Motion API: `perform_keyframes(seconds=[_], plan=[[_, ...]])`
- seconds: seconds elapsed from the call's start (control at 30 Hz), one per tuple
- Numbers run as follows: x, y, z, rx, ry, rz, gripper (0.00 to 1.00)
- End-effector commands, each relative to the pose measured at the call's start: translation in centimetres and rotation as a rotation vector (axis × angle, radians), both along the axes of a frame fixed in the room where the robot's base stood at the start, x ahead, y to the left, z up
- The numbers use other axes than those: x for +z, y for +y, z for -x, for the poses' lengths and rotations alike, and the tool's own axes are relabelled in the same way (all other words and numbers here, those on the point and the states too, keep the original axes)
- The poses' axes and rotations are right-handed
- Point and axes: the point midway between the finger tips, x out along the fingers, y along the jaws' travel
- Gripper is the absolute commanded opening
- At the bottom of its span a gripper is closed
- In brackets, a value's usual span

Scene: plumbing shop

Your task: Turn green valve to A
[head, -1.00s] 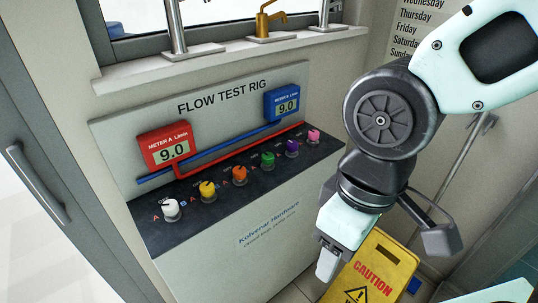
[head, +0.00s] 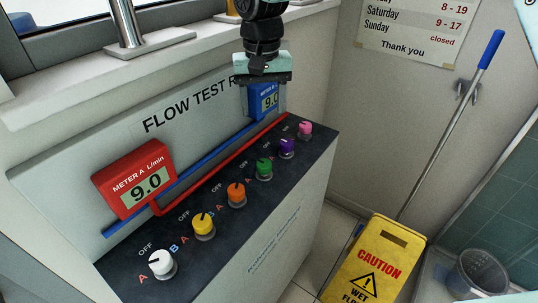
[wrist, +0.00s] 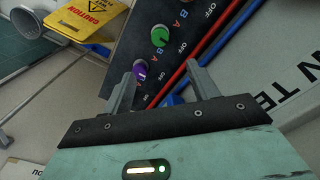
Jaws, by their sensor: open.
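The green valve (head: 264,168) is a round knob on the dark sloped panel of the flow test rig, between the orange and purple knobs. It also shows in the wrist view (wrist: 160,36), with a white pointer mark and coloured A and B letters by the knobs. My gripper (head: 266,112) is open and empty, above the rig's far end in front of the blue meter. In the wrist view its fingers (wrist: 164,72) are apart, with the purple knob (wrist: 139,70) near one fingertip and the green knob beyond. It does not appear to hold any knob.
White (head: 162,264), yellow (head: 203,226), orange (head: 237,194) and pink (head: 305,130) knobs share the panel. Red meter A (head: 136,180) reads 9.0; blue meter B (head: 268,102) is partly hidden. A yellow caution sign (head: 374,262) stands right of the rig.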

Motion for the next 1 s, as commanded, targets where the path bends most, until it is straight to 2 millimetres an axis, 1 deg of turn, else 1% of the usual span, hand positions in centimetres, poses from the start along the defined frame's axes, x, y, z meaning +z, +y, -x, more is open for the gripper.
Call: perform_keyframes(seconds=[0.07,0.17,0.27,0.7,0.9,1.0], plan=[[-0.4,0.0,-0.1,-0.002,0.001,0.001,0.59],[-1.6,0.0,0.0,-0.001,0.003,0.002,0.59],[-3.4,0.0,0.0,0.000,0.003,0.002,0.59],[-12.5,0.0,0.0,0.001,0.002,0.002,0.59],[-15.6,0.0,0.0,0.000,0.000,0.000,0.59],[-16.5,0.0,0.0,0.000,-0.001,0.000,0.59]])
